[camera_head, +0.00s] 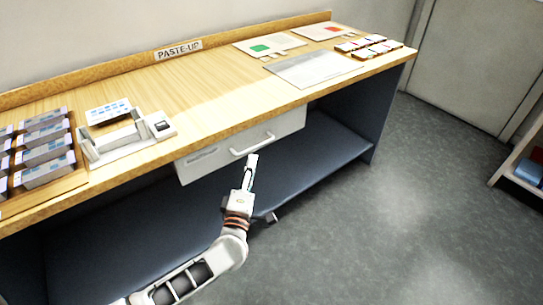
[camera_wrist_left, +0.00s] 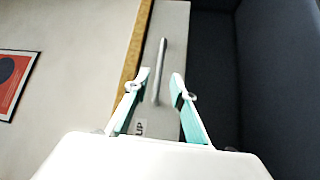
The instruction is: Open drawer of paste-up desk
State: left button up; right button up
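The paste-up desk (camera_head: 215,95) has a wooden top and a dark blue body. Its white drawer (camera_head: 215,158) sits under the front edge and looks shut. The drawer's bar handle (camera_head: 253,144) also shows in the left wrist view (camera_wrist_left: 160,62), where it appears between the fingertips. My left gripper (camera_head: 251,160) is just in front of the handle, with its fingers apart. It also shows open in the left wrist view (camera_wrist_left: 161,82). I cannot tell whether either finger touches the handle. My right gripper is not in view.
A wooden tray (camera_head: 72,181) of grey blocks and a white device (camera_head: 112,145) stand at the desk's left. Sheets and small tiles (camera_head: 368,46) lie at the far right. A blue lower shelf (camera_head: 318,150) runs below. Grey floor (camera_head: 420,180) is open to the right.

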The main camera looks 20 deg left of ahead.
aim_at(256, 148)
pick_arm(q)
jog(key=shift+w+a+r+b, duration=0.15)
jog(key=shift+w+a+b, duration=0.1)
jog(key=shift+w, duration=1.05)
jog(key=shift+w+a+r+b, duration=0.1)
jog(key=shift+w+r+b, duration=0.1)
jog(key=shift+w, duration=1.15)
jog(key=shift+w+a+r+b, duration=0.15)
jog(key=shift+w+a+b, duration=0.1)
jog(key=shift+w, duration=1.05)
grip_shut()
